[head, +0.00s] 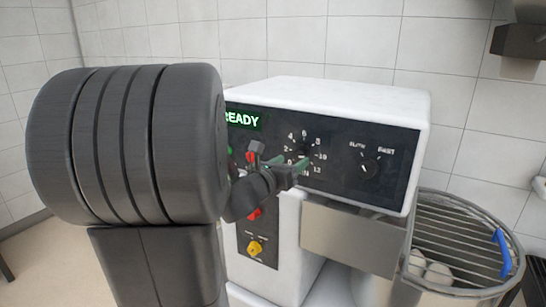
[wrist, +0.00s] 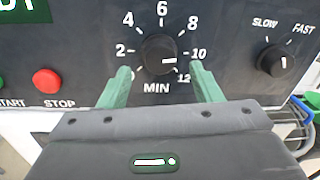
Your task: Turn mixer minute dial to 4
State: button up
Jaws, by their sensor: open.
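The mixer minute dial (wrist: 160,54) is a black round knob in the wrist view, ringed by white numbers with MIN below. Its white pointer mark points right and slightly down, close to the 10. My gripper (wrist: 161,69) is open, its green fingers to the lower left and lower right of the dial with space between them and the knob. I cannot tell how far short of the panel the fingertips are. In the head view my gripper (head: 288,162) is in front of the dial's lower part and hides much of it.
The speed knob (wrist: 275,60), marked SLOW and FAST, is right of the dial. A red STOP button (wrist: 47,81) is to the left. A green READY display (head: 241,118) is at the panel's upper left. A wire-guarded bowl (head: 462,240) stands at the right.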

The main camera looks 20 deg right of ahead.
aim_at(298, 157)
jog(key=shift+x, duration=1.7)
jog(key=c, duration=1)
